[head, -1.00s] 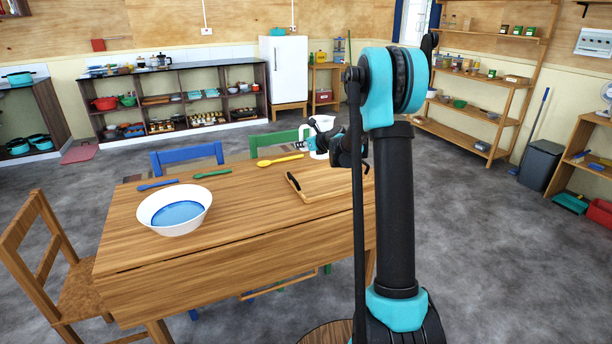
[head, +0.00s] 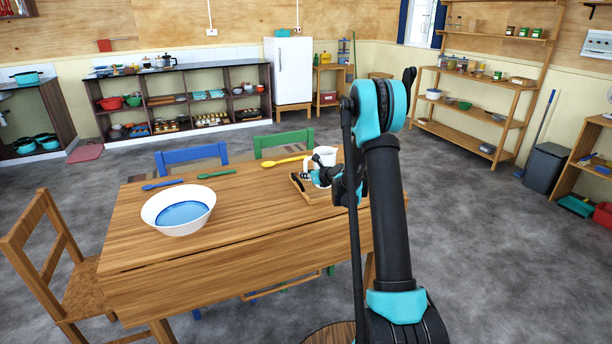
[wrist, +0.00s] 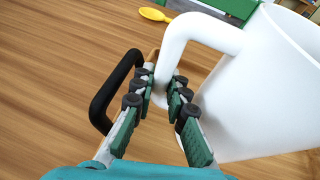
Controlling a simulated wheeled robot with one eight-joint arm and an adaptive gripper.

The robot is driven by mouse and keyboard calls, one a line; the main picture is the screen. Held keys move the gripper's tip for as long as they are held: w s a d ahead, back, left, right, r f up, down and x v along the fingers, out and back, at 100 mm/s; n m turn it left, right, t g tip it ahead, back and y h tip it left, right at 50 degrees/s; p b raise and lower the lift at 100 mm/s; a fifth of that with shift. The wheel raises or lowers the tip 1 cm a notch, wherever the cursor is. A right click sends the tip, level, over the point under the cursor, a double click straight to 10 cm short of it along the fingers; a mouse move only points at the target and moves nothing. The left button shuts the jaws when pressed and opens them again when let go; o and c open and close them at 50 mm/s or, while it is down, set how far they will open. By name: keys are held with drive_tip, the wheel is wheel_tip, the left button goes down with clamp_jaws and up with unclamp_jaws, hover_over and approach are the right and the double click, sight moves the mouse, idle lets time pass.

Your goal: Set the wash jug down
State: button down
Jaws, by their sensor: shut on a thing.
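The white wash jug (head: 327,157) is at the right part of the table, partly hidden behind my gripper in the head view. In the wrist view the jug (wrist: 262,95) fills the right side, with its handle on the left. My gripper (wrist: 163,92) is shut on the jug's handle; it also shows in the head view (head: 318,172). The jug is over or on the wooden board (head: 302,192), which has a black handle (wrist: 103,105). I cannot tell whether the jug's base touches the board.
The table (head: 240,245) also holds a white bowl with blue inside (head: 170,222), a blue spoon (head: 163,184), a green spoon (head: 216,174) and a yellow spoon (head: 284,161). Chairs stand around the table. The table is bare between the bowl and the board.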

drive_tip(key=c, duration=1.5)
unclamp_jaws()
drive_tip(key=shift+f, duration=0.1)
